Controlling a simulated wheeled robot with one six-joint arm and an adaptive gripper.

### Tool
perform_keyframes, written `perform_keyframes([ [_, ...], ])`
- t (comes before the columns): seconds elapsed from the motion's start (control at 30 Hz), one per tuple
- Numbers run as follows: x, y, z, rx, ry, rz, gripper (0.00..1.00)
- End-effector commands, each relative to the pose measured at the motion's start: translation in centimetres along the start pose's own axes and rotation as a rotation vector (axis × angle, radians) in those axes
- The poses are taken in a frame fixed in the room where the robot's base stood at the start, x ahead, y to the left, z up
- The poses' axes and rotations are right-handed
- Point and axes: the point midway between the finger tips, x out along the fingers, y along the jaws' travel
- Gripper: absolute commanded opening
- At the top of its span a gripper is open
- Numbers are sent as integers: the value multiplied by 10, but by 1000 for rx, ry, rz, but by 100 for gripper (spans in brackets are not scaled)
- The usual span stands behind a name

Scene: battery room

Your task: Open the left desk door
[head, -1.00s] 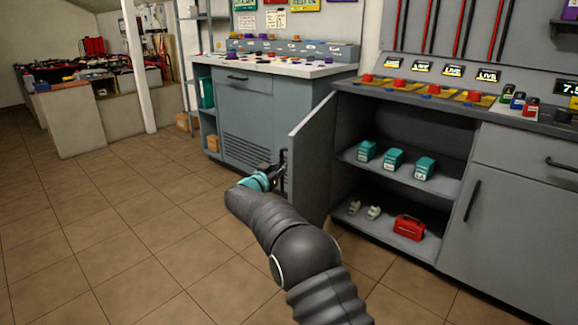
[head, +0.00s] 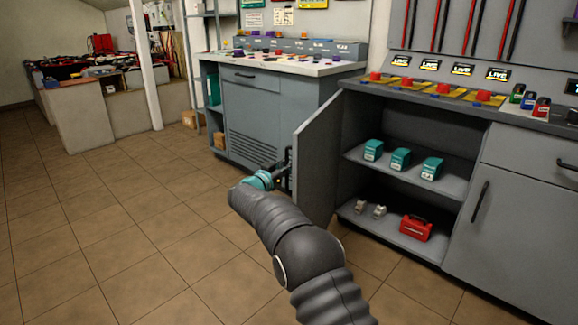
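The left desk door (head: 318,160) of the grey desk stands swung wide open, its outer face turned to the left. The compartment behind it shows two shelves, with several teal boxes (head: 401,159) on the upper one and a red case (head: 416,228) on the lower one. My gripper (head: 284,171) is at the door's outer side by its dark handle (head: 289,166). The fingers are small and dark against the handle, so I cannot tell whether they are closed on it.
The desk's right door (head: 497,232) is shut. A second grey cabinet (head: 255,115) stands behind the open door to the left. A white post (head: 146,75) and a cluttered bench (head: 80,115) are farther back. The tiled floor (head: 95,225) at left is clear.

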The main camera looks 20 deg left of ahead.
Motion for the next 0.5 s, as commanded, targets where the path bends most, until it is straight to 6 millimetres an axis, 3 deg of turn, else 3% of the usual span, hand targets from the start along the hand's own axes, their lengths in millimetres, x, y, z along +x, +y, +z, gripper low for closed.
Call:
perform_keyframes([
  [0.5, -92, 0, 0, -1, 0, -2, 25],
])
